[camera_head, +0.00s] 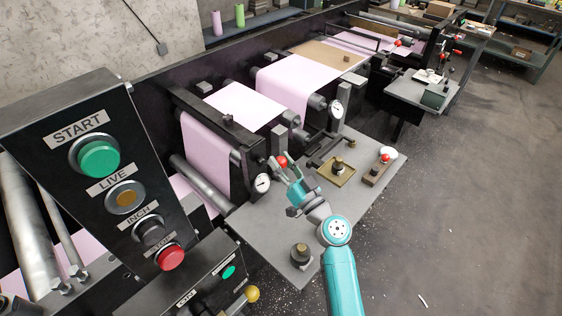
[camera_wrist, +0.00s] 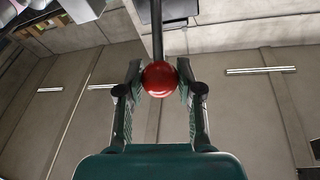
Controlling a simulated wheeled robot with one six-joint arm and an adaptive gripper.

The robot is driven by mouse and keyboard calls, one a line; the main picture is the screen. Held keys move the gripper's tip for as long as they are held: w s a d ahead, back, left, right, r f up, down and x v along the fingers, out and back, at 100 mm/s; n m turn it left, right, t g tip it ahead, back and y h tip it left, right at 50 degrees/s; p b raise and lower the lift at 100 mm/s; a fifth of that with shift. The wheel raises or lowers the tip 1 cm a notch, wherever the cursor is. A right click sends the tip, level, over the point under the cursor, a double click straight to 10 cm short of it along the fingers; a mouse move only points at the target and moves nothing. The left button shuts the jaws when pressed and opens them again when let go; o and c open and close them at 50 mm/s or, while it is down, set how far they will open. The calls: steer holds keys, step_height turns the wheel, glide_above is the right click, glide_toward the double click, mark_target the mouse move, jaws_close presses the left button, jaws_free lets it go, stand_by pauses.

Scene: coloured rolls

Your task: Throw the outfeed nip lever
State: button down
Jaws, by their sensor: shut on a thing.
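A lever with a red ball knob (camera_head: 281,161) stands beside the press rollers, near a round dial gauge (camera_head: 262,183). My gripper (camera_head: 286,166) is at this knob. In the wrist view the red ball (camera_wrist: 160,79) sits between the two fingers of my gripper (camera_wrist: 160,86), with the dark lever rod (camera_wrist: 157,30) running up from it. The fingers are shut on the ball.
A grey table (camera_head: 262,222) lies under my arm, with a brass plate (camera_head: 336,171), a small red-knobbed lever block (camera_head: 377,171) and a dark round fitting (camera_head: 300,255) on it. A control panel with START button (camera_head: 99,158) stands at the left. The floor at right is open.

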steer(key=shift+d+f, duration=0.15)
steer(key=shift+f, duration=0.1)
steer(key=c, duration=0.7)
jaws_free()
steer(key=shift+w, duration=0.1)
steer(key=shift+c, duration=0.2)
steer(key=shift+r, duration=0.1)
steer(key=v, duration=1.2)
